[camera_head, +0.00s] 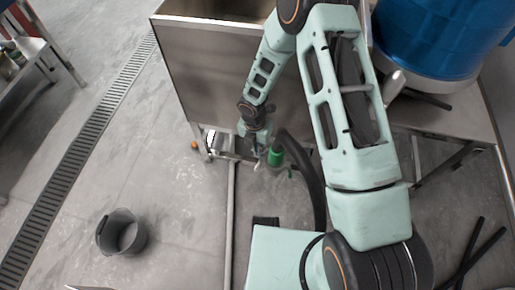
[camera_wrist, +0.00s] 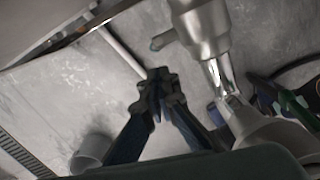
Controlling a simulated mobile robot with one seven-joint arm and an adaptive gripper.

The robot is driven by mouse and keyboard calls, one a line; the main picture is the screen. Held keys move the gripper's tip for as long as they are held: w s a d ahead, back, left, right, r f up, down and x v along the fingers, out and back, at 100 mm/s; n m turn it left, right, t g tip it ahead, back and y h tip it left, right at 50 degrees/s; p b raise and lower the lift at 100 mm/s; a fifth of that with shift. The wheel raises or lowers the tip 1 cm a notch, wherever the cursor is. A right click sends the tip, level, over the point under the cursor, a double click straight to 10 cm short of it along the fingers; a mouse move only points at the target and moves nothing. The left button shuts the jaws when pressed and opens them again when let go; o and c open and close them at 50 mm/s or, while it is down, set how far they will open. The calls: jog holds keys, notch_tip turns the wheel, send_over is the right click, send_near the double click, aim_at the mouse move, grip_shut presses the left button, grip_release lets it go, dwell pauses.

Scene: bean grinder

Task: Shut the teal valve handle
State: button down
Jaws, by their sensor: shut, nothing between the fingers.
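My gripper (camera_wrist: 160,84) is shut and empty in the wrist view, its dark fingers meeting at the tips. In the head view my gripper (camera_head: 257,163) hangs low beside the steel tank's lower front. A steel pipe (camera_wrist: 202,30) with a short grey-green stub handle (camera_wrist: 163,40) lies just above and to the right of the fingertips in the wrist view, apart from them. A darker green handle (camera_wrist: 288,103) shows farther right. In the head view a green fitting (camera_head: 275,158) sits right of my gripper. I cannot tell for certain which is the teal valve handle.
A steel tank (camera_head: 207,75) stands behind my gripper. A dark hose (camera_head: 312,180) curves down to its right. A dark bucket (camera_head: 122,234) stands on the open floor at left, beside a drain grate (camera_head: 80,150). A blue drum (camera_head: 437,35) is at upper right.

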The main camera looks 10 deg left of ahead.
notch_tip(320, 180, down, 6)
jog(key=b, duration=0.1)
jog(key=shift+d+f, duration=0.15)
jog(key=shift+f, duration=0.1)
jog(key=shift+w, duration=0.1)
jog(key=shift+w+f+b, duration=0.4)
jog(key=shift+w+b, duration=0.1)
